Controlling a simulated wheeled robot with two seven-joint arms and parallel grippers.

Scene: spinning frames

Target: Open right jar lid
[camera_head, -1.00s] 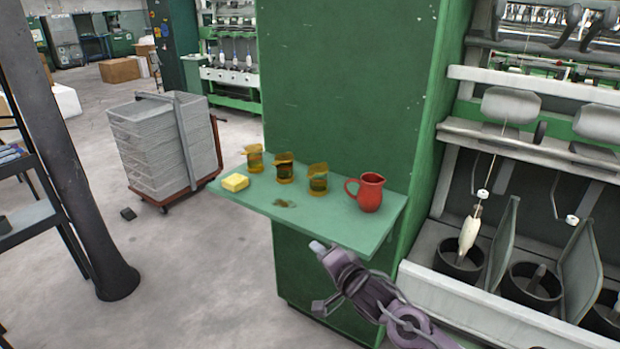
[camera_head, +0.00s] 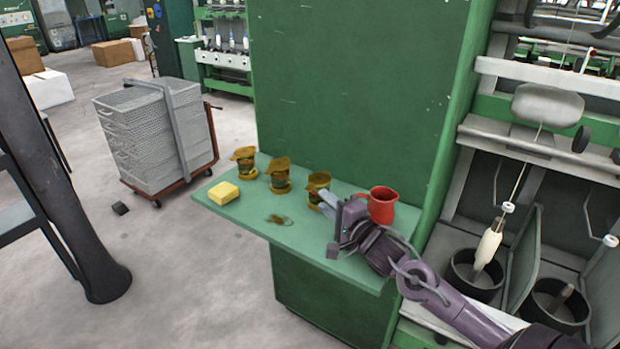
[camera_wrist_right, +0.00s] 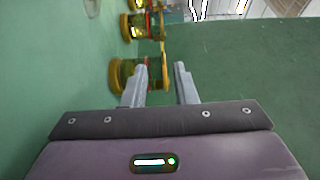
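Three amber jars with dark bands and yellowish lids stand upright in a row on a green shelf (camera_head: 235,222): the left jar (camera_head: 245,163), the middle jar (camera_head: 279,177) and the right jar (camera_head: 317,190). The right jar's lid (camera_head: 319,178) is on its top. My right gripper (camera_head: 329,203) is at the front right of this jar and hides part of its lower body. In the right wrist view my gripper (camera_wrist_right: 160,82) is open, and the nearest jar (camera_wrist_right: 121,75) lies just beyond its fingers. I cannot tell whether they touch. My left gripper is out of view.
A red jug (camera_head: 382,206) stands right of the right jar, close behind my right gripper. A yellow block (camera_head: 223,193) and a small brownish item (camera_head: 279,220) lie on the shelf. A green panel (camera_head: 350,90) rises behind; spinning machinery is at right.

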